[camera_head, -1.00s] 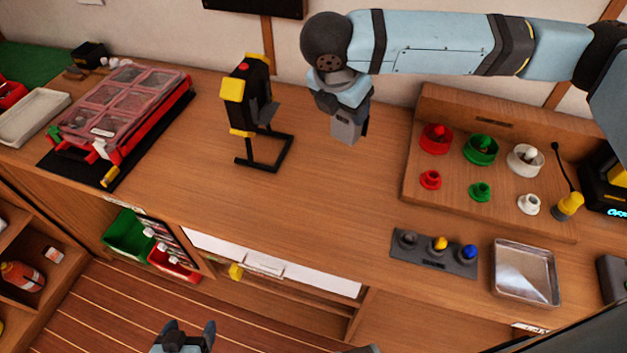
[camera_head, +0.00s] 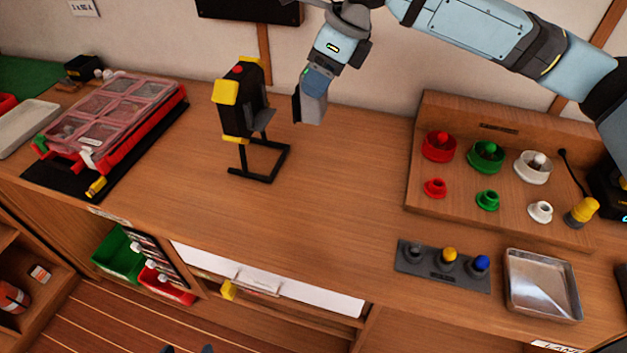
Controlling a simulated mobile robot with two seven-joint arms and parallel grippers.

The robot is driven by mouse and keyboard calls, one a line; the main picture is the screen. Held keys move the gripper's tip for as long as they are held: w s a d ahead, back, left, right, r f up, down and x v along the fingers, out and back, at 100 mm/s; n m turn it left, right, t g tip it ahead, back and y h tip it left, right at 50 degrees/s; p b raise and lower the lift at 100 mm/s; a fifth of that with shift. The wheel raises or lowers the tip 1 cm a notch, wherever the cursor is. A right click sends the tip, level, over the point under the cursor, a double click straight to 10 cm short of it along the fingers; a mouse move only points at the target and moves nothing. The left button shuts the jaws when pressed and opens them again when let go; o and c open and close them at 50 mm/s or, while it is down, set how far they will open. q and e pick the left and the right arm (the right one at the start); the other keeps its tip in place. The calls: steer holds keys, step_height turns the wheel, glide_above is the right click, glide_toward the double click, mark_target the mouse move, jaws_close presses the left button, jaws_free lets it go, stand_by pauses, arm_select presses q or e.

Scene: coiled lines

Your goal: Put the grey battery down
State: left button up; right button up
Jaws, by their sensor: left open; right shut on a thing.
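My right gripper (camera_head: 316,82) reaches in from the upper right on its light blue arm. It is shut on the grey battery (camera_head: 312,108), a small block hanging tilted at its tip. The block is right of a black and yellow device on a black stand (camera_head: 262,178), apart from it in the picture. I cannot tell its exact height above the wooden bench (camera_head: 330,190). The jaws largely hide the block's upper part. Only the fingertips of my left gripper (camera_head: 188,349) show at the bottom edge, open and with nothing visible between them.
A red case with clear lids (camera_head: 118,103) lies at the left. A wooden rack with coloured knobs (camera_head: 460,205), a grey strip with knobs (camera_head: 425,267) and a metal tray (camera_head: 541,284) are at the right. The bench middle is clear.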

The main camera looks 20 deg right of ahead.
step_height(320, 180, down, 20)
steer(key=shift+r+b, duration=0.2)
steer(key=shift+b, duration=0.65)
steer(key=o, duration=1.1)
steer(key=p+v, duration=0.1)
steer(key=v, duration=1.1)
